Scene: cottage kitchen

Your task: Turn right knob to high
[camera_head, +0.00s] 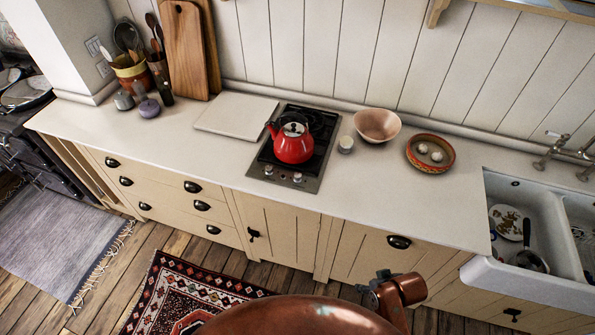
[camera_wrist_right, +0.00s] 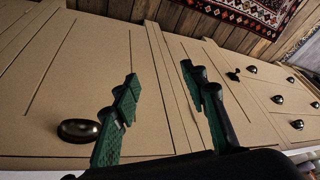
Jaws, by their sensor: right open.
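The stove's right knob (camera_head: 297,178) is a small knob on the steel front strip of the dark hob (camera_head: 320,150). The left knob (camera_head: 268,170) sits beside it. Their exact settings are too small to read. A red kettle (camera_head: 293,146) stands on the hob just behind the knobs. My right gripper (camera_wrist_right: 158,73) is open and empty in the right wrist view, with its dark green-padded fingers apart in front of the cream cabinet fronts. The knobs do not show in that view. My left gripper is not in view.
A small white cup (camera_head: 346,144), a pink bowl (camera_head: 377,124) and a patterned bowl (camera_head: 430,152) stand right of the hob. A pale board (camera_head: 236,115) lies left of it. The counter before the sink (camera_head: 540,265) is clear. A black cup handle (camera_wrist_right: 78,130) juts from a drawer near my gripper.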

